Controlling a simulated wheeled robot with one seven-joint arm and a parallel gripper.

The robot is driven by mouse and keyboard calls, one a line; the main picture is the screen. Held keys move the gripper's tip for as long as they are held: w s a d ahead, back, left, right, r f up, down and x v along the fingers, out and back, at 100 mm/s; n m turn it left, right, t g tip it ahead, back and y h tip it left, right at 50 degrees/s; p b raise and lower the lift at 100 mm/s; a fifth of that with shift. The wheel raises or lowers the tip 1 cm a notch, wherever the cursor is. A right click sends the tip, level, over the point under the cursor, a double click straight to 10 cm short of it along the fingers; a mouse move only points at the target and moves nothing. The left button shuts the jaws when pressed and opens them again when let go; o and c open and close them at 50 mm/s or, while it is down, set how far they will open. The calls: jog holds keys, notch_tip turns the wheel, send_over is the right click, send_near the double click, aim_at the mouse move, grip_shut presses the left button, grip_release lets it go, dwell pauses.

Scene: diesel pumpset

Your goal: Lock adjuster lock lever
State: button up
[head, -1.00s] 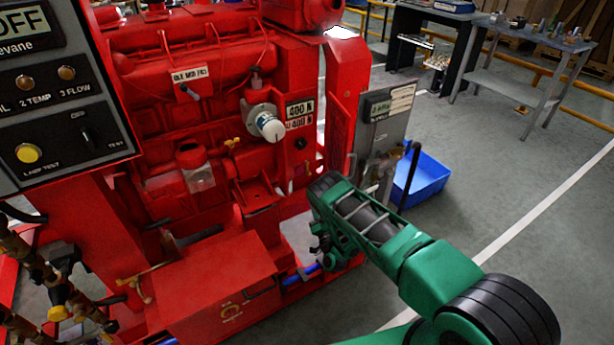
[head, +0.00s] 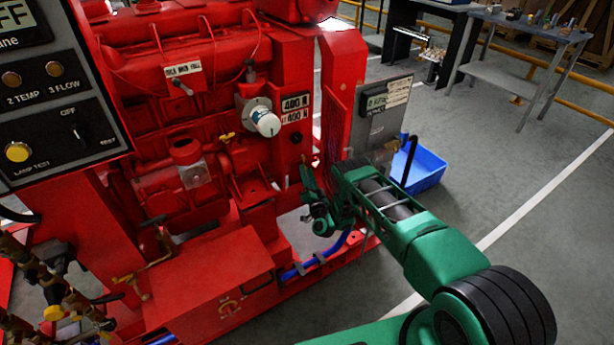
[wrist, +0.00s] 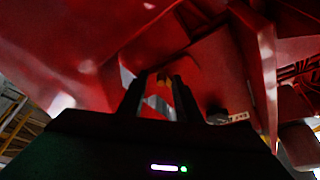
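The red pumpset engine (head: 150,110) fills the left and middle of the head view. A white adjuster knob (head: 263,120) on a grey round mount sticks out of it, beside a "400 N" label (head: 296,104). I cannot tell which part is the lock lever. My gripper (head: 307,185) is below and right of the knob, in front of the engine's lower right side and apart from the knob. In the wrist view, the two dark fingers (wrist: 160,95) stand apart with a gap between them. A small blurred orange-yellow piece (wrist: 163,80) shows beyond the gap; contact is not visible.
A control panel (head: 60,90) stands at left. A red box (head: 210,285) juts out low in front. A grey labelled plate (head: 385,110) and a blue bin (head: 425,170) are behind my arm. Open floor (head: 560,230) lies at right.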

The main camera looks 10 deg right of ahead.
grip_shut()
